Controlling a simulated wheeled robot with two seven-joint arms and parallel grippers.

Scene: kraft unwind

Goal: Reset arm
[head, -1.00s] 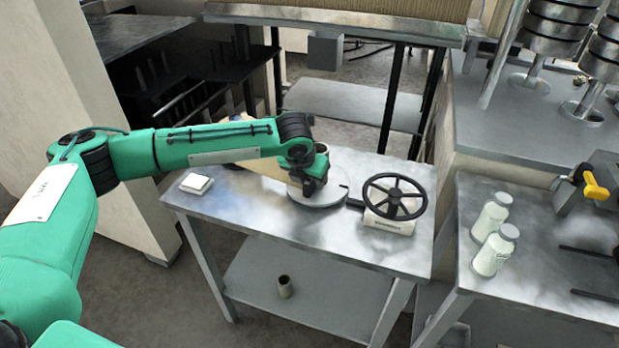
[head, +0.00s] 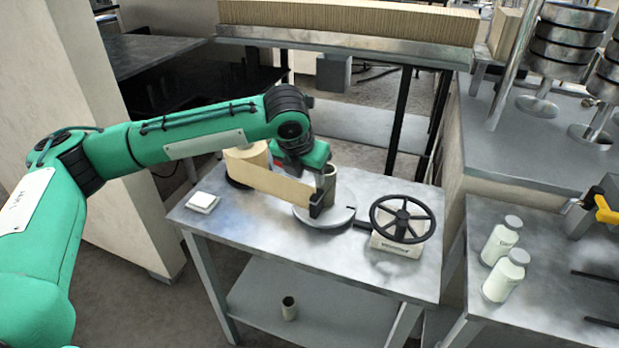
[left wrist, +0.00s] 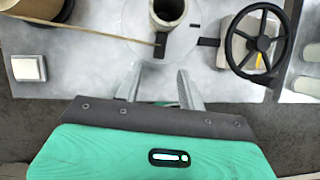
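My left arm reaches in from the left in the head view, with its green wrist bent down over the metal table (head: 290,250). In the left wrist view my left gripper (left wrist: 158,82) has its two pale fingers apart with nothing between them. The fingers point toward the round plate (head: 338,217) and the upright core (head: 329,185) standing on it, which also shows in the left wrist view (left wrist: 168,12). A kraft strip (head: 275,187) runs from the roll (head: 246,158) to a dark clip beside the core. My right gripper is out of view.
A black handwheel (head: 402,218) stands right of the plate, and a white square block (head: 202,202) lies at the table's left. Two pale bottles (head: 501,240) stand on the right bench. A small tube (head: 289,308) stands on the lower shelf. The table's front is bare.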

